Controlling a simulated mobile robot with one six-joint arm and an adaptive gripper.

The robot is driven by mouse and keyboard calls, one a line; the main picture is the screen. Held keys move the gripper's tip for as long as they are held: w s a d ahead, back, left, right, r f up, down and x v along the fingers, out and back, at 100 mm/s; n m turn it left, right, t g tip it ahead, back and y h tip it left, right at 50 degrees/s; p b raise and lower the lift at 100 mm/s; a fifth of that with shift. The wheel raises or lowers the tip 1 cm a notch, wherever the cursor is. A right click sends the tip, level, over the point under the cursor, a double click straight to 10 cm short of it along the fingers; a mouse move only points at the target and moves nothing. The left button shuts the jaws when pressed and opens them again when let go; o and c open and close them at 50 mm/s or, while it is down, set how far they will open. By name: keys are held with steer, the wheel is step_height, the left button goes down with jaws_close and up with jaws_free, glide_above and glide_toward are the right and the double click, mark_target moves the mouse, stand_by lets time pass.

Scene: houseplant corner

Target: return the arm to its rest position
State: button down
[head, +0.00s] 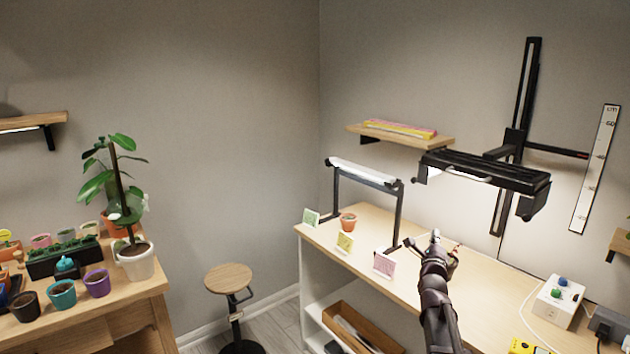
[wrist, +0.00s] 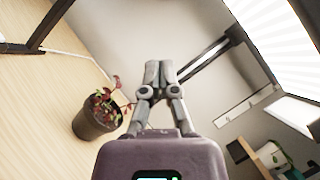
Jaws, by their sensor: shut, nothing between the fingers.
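My gripper (head: 434,238) is over the right-hand wooden bench in the head view, at the end of my raised dark arm. In the wrist view my gripper (wrist: 159,72) has its two fingers together, with nothing between them. A small dark pot with a red-leaved plant (wrist: 96,122) stands on the bench to the left of the fingers in the wrist view, apart from them. In the head view my arm hides most of that pot (head: 454,264).
A black lamp (head: 485,170) hangs on a wall rail above the bench. A stool (head: 229,279) stands in open floor.

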steer(key=s+a+f+n+g+y, duration=0.2)
steer(key=a+f+n+g+y, duration=0.35)
steer(key=a+f+n, duration=0.4)
steer(key=s+a+f+n+g+y, duration=0.1)
steer(key=s+a+f+n+g, duration=0.3)
steer(key=s+f+n+g, duration=0.25)
steer(key=s+a+f+n+g+y, duration=0.1)
steer(key=s+a+f+n+g, duration=0.25)
steer(key=s+f+n, duration=0.5)
steer(key=s+a+r+n+g, duration=0.15)
steer(key=s+n+g, duration=0.3)
steer(key=s, duration=0.75)
step_height(320, 180, up, 12)
steer(key=p, duration=1.2)
steer(key=shift+w+d+f+m+p, duration=0.15)
steer(key=shift+m+p, duration=0.15)
steer(key=shift+p, duration=0.05)
steer(key=shift+h, duration=0.25)
